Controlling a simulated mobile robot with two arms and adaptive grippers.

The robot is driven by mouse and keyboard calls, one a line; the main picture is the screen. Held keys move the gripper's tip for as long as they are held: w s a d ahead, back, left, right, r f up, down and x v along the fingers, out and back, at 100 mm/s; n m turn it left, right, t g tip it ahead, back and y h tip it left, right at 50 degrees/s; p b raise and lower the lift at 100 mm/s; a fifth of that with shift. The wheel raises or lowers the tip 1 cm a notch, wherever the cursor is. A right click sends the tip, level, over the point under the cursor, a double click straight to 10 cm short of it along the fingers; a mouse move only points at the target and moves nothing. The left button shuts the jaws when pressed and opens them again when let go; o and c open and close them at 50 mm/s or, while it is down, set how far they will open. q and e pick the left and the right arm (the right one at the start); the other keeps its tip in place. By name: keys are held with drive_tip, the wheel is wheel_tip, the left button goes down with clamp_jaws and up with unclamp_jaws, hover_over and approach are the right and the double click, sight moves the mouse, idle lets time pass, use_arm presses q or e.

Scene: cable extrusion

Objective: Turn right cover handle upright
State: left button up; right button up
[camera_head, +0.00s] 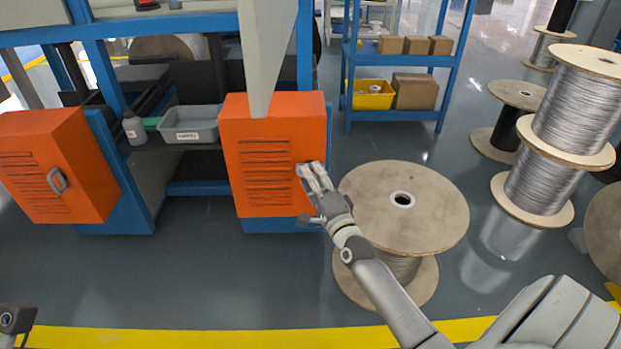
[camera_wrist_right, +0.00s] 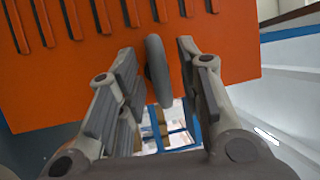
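The right cover (camera_head: 235,135) is an orange slotted door on a blue frame. My right gripper (camera_head: 309,172) is at its right edge and hides its handle in the head view. In the right wrist view the grey handle (camera_wrist_right: 157,70) stands between the open fingers of the right gripper (camera_wrist_right: 160,85), with a gap visible on each side. The handle appears to run roughly parallel to the cover's slots. A small dark part at the lower left corner of the head view seems to belong to my left arm; its finger state does not show.
A second orange cover (camera_head: 40,160) with a tilted grey handle (camera_head: 57,181) is at left. A grey tray (camera_head: 188,135) and a bottle (camera_head: 133,127) sit between the covers. A blue shelf (camera_head: 395,60) stands behind.

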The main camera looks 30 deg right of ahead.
drive_tip(key=shift+w+d+r, duration=0.1)
drive_tip(key=shift+w, duration=0.5)
drive_tip(key=shift+c, duration=0.3)
clamp_jaws()
drive_tip(key=shift+r, duration=0.1)
drive_tip(key=shift+r+p, duration=0.15)
drive_tip(key=shift+p, duration=0.2)
